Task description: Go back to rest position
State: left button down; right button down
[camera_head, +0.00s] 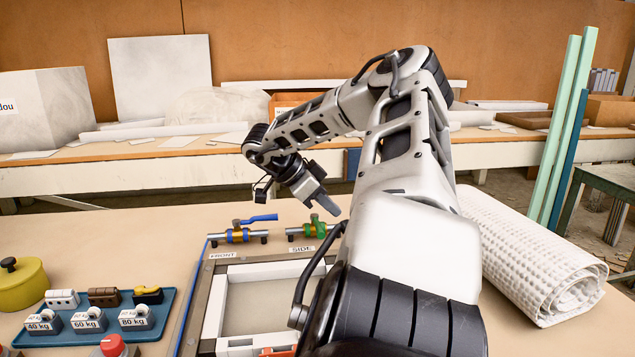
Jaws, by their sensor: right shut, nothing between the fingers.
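My right arm comes in from the bottom right and bends over to the left above the table. My right gripper (328,203) is at its end, pointing down and to the right, shut and empty. My left gripper is not in view.
A blue-handled valve (240,234) is beside the green one. A blue tray (75,338) with labelled weights, a yellow pot (22,286) and a red button (112,345) are at the left. A rolled white textured sheet (540,262) lies at the right. A cluttered bench runs behind.

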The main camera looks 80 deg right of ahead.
aim_at(321, 227)
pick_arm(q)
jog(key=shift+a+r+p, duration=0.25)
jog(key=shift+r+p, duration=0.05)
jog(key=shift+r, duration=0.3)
pick_arm(e)
jog(key=v, duration=0.6)
jog(key=shift+w, duration=0.35)
jog(key=shift+d, duration=0.1)
